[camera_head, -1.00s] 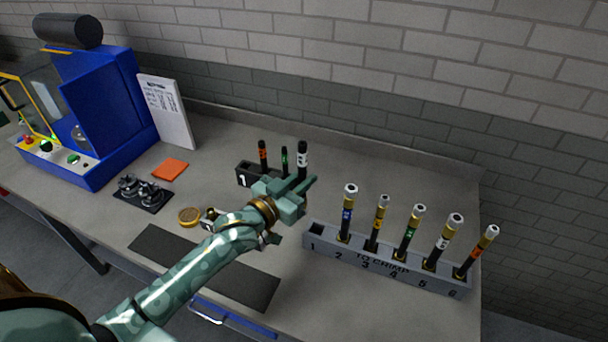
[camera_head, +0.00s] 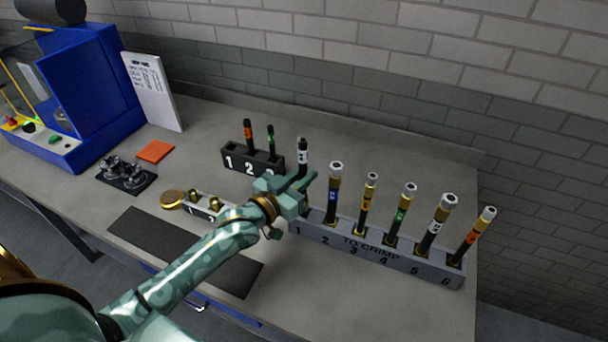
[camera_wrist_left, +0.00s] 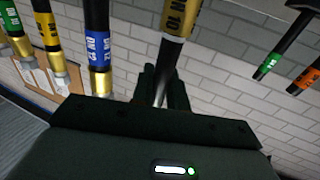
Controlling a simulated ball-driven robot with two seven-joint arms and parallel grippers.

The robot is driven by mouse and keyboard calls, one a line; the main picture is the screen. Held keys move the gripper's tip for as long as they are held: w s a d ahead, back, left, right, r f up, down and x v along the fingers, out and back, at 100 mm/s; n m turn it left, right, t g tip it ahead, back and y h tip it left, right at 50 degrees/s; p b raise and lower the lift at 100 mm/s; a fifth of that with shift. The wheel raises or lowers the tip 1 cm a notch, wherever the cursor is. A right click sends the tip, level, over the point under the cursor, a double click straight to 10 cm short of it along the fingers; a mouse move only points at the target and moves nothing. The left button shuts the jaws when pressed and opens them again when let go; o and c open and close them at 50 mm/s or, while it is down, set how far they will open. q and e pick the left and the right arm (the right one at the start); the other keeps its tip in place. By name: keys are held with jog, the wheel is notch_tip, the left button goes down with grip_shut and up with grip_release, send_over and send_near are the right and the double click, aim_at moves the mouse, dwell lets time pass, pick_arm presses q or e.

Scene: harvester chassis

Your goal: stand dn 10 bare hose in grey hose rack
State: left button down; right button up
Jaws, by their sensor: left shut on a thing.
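My left gripper (camera_head: 290,192) is shut on a dark bare hose (camera_head: 302,152) with a white label, held upright. In the left wrist view the held hose (camera_wrist_left: 180,20) has a label ending in "10". The grey hose rack (camera_head: 380,258), marked "TO CRIMP" and numbered 1 to 6, is just right of the gripper. Hoses with brass ends stand in its slots 2 to 6. The gripper is over the rack's left end and hides slot 1. I cannot tell whether the hose's lower end touches the rack. My right gripper is not in view.
A black numbered rack (camera_head: 235,160) holds an orange-labelled hose (camera_head: 248,135) and a green-labelled hose (camera_head: 270,142). A small ferrule holder (camera_head: 204,207), a brass ring (camera_head: 172,199) and a dark mat (camera_head: 185,250) lie left. The blue machine (camera_head: 95,95) stands far left.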

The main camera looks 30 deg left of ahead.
pick_arm(q)
jog(key=shift+r, duration=0.15)
dwell(0.3)
jog(key=shift+f+b, duration=2.2)
jog(key=shift+f, duration=1.55)
jog(key=c, duration=1.3)
grip_release()
jog(key=p+v, duration=0.1)
jog(key=v, duration=1.5)
jog(key=shift+s, duration=0.15)
